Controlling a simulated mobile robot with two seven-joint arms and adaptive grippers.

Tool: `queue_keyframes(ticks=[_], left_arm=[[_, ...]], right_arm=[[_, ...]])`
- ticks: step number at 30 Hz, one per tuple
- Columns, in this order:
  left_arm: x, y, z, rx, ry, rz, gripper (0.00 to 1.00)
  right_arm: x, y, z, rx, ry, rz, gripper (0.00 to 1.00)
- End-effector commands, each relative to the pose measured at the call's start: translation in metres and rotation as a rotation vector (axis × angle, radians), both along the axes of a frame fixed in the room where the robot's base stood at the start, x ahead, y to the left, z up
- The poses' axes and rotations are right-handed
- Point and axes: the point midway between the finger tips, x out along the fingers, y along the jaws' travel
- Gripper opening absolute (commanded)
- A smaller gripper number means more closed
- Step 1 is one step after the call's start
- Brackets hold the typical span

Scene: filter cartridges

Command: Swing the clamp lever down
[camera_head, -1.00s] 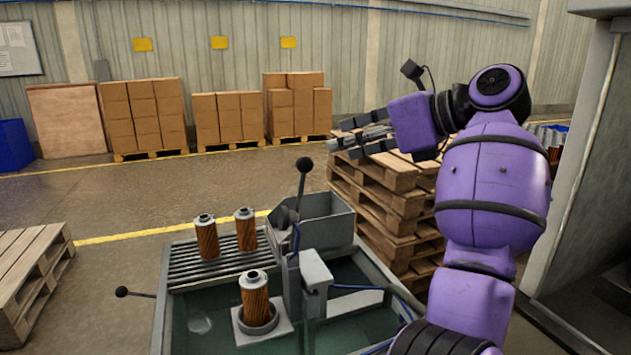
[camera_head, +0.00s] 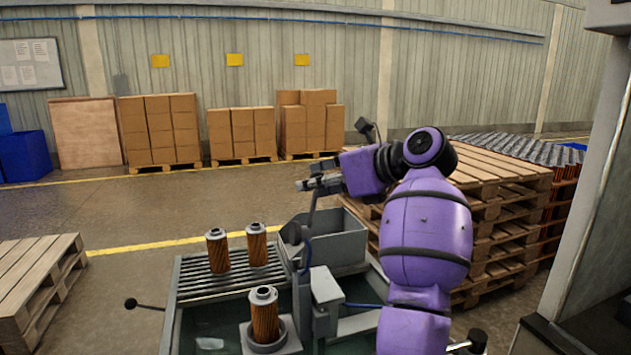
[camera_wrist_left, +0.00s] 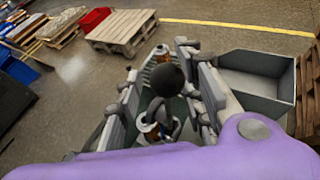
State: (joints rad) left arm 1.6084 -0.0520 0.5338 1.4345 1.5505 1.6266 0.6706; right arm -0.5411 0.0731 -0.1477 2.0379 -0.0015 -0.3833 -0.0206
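The clamp lever (camera_head: 309,222) stands nearly upright beside the grey clamp post (camera_head: 325,290). Its black ball knob (camera_wrist_left: 168,80) shows in the left wrist view between the two fingers of my left gripper (camera_wrist_left: 168,92). The fingers are apart, with visible gaps beside the knob. In the head view my left gripper (camera_head: 318,183) is at the lever's top and hides the knob. A copper-coloured filter cartridge (camera_head: 265,318) stands upright in a round seat next to the post. My right gripper is not in view.
Two more cartridges, one left (camera_head: 217,252) and one right (camera_head: 257,245), stand on the slatted rack (camera_head: 195,275). A grey bin (camera_head: 340,240) is behind the post. A second black-knobbed handle (camera_head: 131,303) sticks out left. Pallets (camera_head: 480,225) are stacked at right.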

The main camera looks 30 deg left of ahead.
Motion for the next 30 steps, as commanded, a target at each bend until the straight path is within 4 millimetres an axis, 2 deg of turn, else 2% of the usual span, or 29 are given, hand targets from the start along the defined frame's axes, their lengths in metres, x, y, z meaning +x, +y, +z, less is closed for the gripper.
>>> queue_keyframes(ticks=[9, 17, 30], left_arm=[[0.0003, 0.0021, -0.0015, 0.000, 0.001, 0.000, 0.34], [0.0002, 0.0016, -0.0021, -0.002, 0.002, 0.001, 0.00], [0.0002, 0.0037, -0.0031, -0.020, -0.012, 0.001, 0.00]], right_arm=[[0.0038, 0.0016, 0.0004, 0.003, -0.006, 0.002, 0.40], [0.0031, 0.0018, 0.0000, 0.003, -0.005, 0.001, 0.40], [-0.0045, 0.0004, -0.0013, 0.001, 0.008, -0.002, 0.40]])
